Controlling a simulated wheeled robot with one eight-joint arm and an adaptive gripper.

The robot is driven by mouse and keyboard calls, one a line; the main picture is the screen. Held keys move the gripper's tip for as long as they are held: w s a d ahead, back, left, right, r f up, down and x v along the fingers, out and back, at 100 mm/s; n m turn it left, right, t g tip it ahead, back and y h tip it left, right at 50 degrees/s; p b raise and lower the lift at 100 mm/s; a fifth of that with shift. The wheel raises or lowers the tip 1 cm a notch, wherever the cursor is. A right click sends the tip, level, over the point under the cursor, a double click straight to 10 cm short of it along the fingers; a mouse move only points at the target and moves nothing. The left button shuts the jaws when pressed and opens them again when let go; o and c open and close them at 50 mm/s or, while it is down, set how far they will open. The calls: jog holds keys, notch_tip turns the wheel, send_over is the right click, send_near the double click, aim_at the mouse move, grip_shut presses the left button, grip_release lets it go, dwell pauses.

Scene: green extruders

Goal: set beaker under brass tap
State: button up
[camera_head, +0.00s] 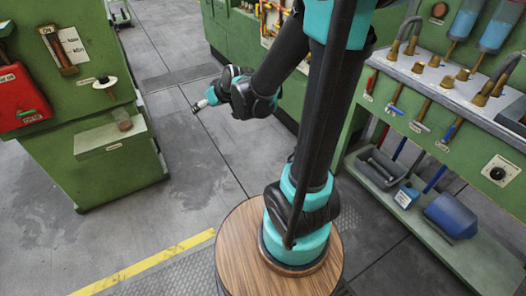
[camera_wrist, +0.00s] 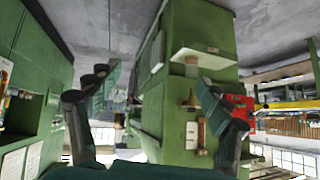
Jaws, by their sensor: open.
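A small clear, brownish vessel that looks like the beaker (camera_head: 124,122) stands on a pale green shelf (camera_head: 95,140) on the left green machine. It shows small in the wrist view (camera_wrist: 192,66), where the scene appears upside down. A brass-coloured fitting with a pale disc, which may be the brass tap (camera_head: 105,83), is on the machine's face above the shelf; it also shows in the wrist view (camera_wrist: 190,101). My gripper (camera_head: 202,104) is in the air to the right of this machine, apart from the beaker. In the wrist view its fingers (camera_wrist: 157,95) are spread and empty.
A red box (camera_head: 20,98) hangs on the left machine beside a brass-framed gauge (camera_head: 60,52). The right bench (camera_head: 455,90) carries several brass fittings and levers, with blue containers (camera_head: 450,215) on its lower shelf. Grey floor (camera_head: 165,120) lies open between machine and arm.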

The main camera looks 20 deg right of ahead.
jog(key=s+d+f+m+g+h, duration=0.2)
jog(key=s+d+f, duration=0.2)
jog(key=s+d, duration=0.3)
jog(key=s+d+f+m+g+h, duration=0.2)
jog(key=s+d+f, duration=0.2)
jog(key=s, duration=0.9)
jog(key=d, duration=0.3)
jog(key=shift+h, duration=0.3)
jog(key=shift+w+r, duration=0.1)
